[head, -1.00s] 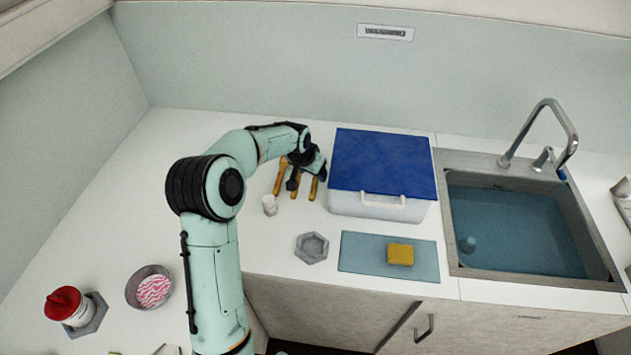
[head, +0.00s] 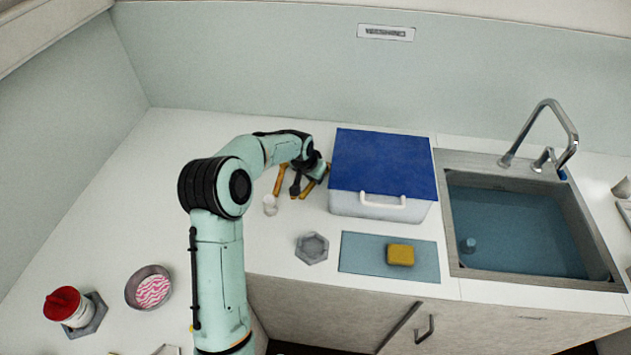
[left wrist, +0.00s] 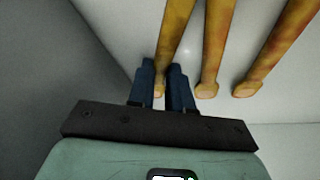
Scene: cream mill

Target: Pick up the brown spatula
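Three brownish-yellow wooden handles lie side by side on the white counter in the left wrist view: a left handle (left wrist: 172,40), a middle handle (left wrist: 214,45) and a right handle (left wrist: 276,50). I cannot tell which belongs to the brown spatula, as the far ends are out of that view. My left gripper (left wrist: 163,70) has its dark fingers close together, with the left handle's end in the narrow gap between them. I cannot tell whether they press on it. In the head view the utensils (head: 279,180) lie partly under my left wrist. My right gripper is not in view.
A white box with a blue lid (head: 385,163) stands just right of the utensils. A yellow sponge (head: 400,254) lies on a blue mat (head: 360,255). The sink (head: 515,230) is at right.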

